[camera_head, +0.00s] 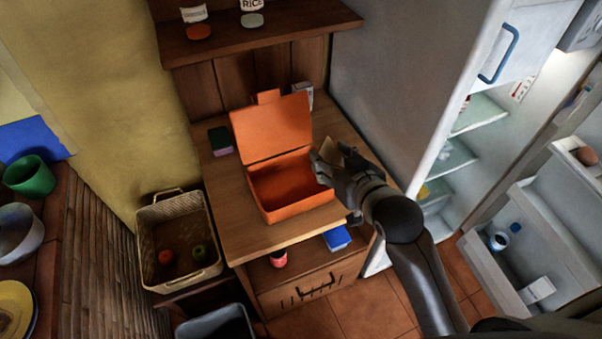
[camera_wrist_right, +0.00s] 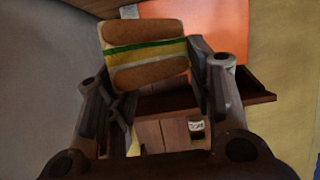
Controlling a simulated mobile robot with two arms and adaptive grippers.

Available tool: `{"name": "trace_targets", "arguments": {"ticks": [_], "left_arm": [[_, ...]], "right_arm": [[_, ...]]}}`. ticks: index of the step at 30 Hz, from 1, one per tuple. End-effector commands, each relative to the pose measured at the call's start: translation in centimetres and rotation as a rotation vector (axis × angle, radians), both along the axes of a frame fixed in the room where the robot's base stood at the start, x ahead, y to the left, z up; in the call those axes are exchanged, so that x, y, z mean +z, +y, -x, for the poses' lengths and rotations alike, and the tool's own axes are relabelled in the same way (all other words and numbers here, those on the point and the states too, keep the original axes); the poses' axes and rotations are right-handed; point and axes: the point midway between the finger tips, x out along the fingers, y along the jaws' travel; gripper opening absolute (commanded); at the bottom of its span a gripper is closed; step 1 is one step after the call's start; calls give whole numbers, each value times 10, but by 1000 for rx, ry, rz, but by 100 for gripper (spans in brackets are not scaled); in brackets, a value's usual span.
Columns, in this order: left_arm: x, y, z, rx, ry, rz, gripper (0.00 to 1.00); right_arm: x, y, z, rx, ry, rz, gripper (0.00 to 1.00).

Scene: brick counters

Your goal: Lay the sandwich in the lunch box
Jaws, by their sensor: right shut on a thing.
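The orange lunch box (camera_head: 301,208) stands open on the wooden counter, its lid (camera_head: 274,130) raised at the back. The part of its inside that I see looks empty. My right gripper (camera_head: 333,163) is at the box's right edge, near the lid's right side. It is shut on the sandwich (camera_head: 330,149), which is mostly hidden by the fingers in the head view. In the right wrist view the sandwich (camera_wrist_right: 146,55) sits between the fingers, showing brown bread and green and yellow filling. Orange of the box (camera_wrist_right: 222,30) shows behind it. My left gripper is out of view.
A wooden shelf (camera_head: 265,38) hangs above. A wicker basket (camera_head: 180,277) is at lower left. An open fridge (camera_head: 415,80) stands at right.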

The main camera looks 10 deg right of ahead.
Motion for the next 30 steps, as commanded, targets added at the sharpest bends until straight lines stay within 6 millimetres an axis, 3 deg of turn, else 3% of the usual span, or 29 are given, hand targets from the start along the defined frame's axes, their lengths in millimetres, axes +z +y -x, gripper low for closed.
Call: {"name": "trace_targets", "arguments": {"ticks": [3,6,12,19,25,30], "left_arm": [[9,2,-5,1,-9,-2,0],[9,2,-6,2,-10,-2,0],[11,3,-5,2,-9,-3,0],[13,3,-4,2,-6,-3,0],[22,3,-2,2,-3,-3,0],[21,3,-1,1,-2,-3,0]], "right_arm": [[-10,21,-22,2,2,-4,43],[-33,30,-32,1,5,-1,43],[-57,43,-49,1,0,0,43],[-72,51,-57,1,1,-1,43],[-96,50,-56,1,2,1,43],[-101,50,-56,0,-1,0,43]]}}
